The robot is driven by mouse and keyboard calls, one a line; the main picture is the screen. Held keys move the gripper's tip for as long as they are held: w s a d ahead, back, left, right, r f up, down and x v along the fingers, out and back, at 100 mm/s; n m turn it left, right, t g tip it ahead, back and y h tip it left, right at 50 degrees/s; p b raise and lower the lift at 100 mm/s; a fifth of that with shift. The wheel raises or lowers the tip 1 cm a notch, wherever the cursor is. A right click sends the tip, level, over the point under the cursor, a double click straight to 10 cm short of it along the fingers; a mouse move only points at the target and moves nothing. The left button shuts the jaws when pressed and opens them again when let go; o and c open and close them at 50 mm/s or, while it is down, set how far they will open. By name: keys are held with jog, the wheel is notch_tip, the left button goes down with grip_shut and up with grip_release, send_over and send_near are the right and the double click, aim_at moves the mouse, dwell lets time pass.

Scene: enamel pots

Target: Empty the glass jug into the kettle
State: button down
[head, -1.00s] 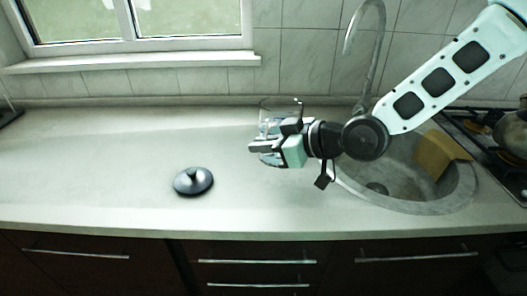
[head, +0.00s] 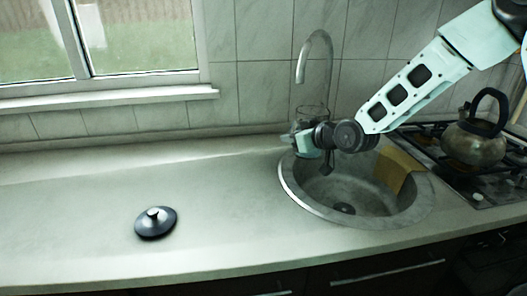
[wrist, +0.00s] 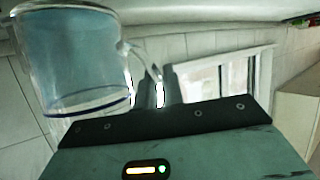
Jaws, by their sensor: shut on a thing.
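My gripper (head: 291,139) is shut on the handle of the clear glass jug (head: 313,113), above the back left rim of the sink. In the wrist view the jug (wrist: 75,62) is close and large at left, with its handle between my fingers (wrist: 164,86). A bluish tint shows inside it; I cannot tell how full it is. The kettle (head: 474,142), worn metal with a dark arched handle, stands on the stove at the right, well apart from the jug. Its opening cannot be made out.
A dark lid with a knob (head: 155,223) lies on the counter (head: 75,200) at left. The round sink (head: 345,210) with a yellowish cloth (head: 393,170) lies between the lid and the stove (head: 490,185). A tall faucet (head: 318,50) rises behind the jug.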

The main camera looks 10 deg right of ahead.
jog(key=w+d+r+m+h, duration=0.2)
jog(key=d+m+h, duration=0.1)
jog(key=d, duration=0.8)
jog(key=w+d+r+m+t+h+b, duration=0.1)
jog(key=w+d+r+m+h, duration=0.15)
jog(key=d, duration=0.85)
jog(key=w+d+r+m+h, duration=0.2)
jog(key=w+d+r+h, duration=0.15)
jog(key=d, duration=0.75)
jog(key=s+d+r+m+h+p, duration=0.1)
jog(key=s+d+r+m+p, duration=0.1)
jog(key=d, duration=0.5)
jog(key=s+d+r+m+h+p, duration=0.1)
jog(key=s+d+r+m+p, duration=0.1)
jog(key=d+r+p, duration=0.3)
jog(key=d+r+m, duration=0.1)
jog(key=d, duration=0.2)
jog(key=shift+s+d+p, duration=0.25)
jog(key=shift+s+p, duration=0.05)
jog(key=shift+s, duration=0.1)
jog(key=shift+d+f+m, duration=0.1)
jog(key=shift+f+m, duration=0.55)
jog(key=shift+f, duration=1)
jog(key=shift+t, duration=0.3)
jog(key=shift+f+y, duration=0.15)
jog(key=shift+y, duration=0.15)
